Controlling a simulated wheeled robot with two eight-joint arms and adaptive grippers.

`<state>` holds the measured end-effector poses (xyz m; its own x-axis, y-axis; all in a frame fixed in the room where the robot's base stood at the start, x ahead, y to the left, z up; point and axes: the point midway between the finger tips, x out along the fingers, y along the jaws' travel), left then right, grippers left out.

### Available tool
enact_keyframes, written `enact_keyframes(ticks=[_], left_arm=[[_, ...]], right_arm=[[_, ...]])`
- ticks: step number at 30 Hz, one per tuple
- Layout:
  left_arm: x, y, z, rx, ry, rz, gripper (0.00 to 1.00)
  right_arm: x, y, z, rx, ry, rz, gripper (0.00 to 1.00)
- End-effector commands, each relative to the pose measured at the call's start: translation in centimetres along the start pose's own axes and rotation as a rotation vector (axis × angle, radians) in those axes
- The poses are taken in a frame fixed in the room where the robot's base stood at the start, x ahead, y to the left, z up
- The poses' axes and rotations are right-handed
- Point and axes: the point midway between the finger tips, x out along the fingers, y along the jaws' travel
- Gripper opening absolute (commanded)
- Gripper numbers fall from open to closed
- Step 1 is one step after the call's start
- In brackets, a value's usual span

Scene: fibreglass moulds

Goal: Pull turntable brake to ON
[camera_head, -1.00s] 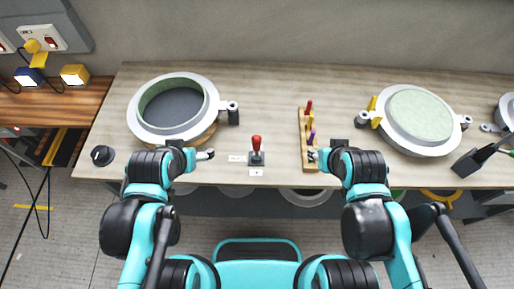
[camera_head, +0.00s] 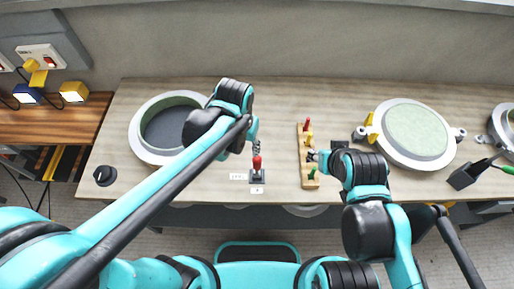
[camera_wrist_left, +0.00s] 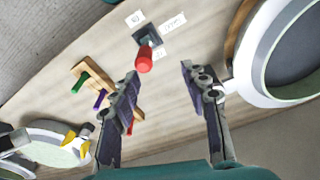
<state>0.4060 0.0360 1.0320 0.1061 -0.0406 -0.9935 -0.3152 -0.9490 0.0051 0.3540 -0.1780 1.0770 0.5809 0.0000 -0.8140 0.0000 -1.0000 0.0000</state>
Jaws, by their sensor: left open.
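The brake lever has a red knob (camera_head: 257,162) on a dark square base (camera_head: 257,176) with small white labels around it, on the bench near its front edge. In the left wrist view the red knob (camera_wrist_left: 144,62) is just beyond the fingertips, nearer the left finger. My left gripper (camera_head: 255,146) is open and empty, pointing down just above and behind the knob; its spread fingers also show in the left wrist view (camera_wrist_left: 160,76). The labels' text is too small to read. My right gripper (camera_head: 313,156) is beside the wooden tool rack; its jaw state is unclear.
A wooden rack (camera_head: 302,136) with coloured handles stands right of the lever. A round mould (camera_head: 140,135) lies at left, partly behind my left arm. A mould with a pale green top (camera_head: 417,130) is at right. A black knob (camera_head: 104,175) sits at the bench's left front.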

Motion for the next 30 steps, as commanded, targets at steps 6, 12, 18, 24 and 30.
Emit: enact_keyframes(ticks=[6,12,18,24,30], left_arm=[[1.4,3.2,-1.1,0.067,-0.105,0.000,0.45],[3.3,3.5,-1.0,0.074,-0.118,-0.001,0.45],[6.8,3.4,-0.6,0.073,-0.116,-0.001,0.45],[9.0,3.4,-0.3,0.072,-0.115,-0.001,0.45],[9.4,3.4,-0.3,0.072,-0.115,-0.001,0.45]], right_arm=[[-0.8,0.0,-0.6,0.000,0.000,0.000,0.40],[-0.3,0.0,-0.2,0.000,0.000,0.000,0.40],[0.7,0.0,0.5,0.000,0.000,0.000,0.40],[1.3,0.0,0.9,0.000,0.000,0.000,0.40],[1.4,0.0,1.0,0.000,0.000,0.000,0.40]])
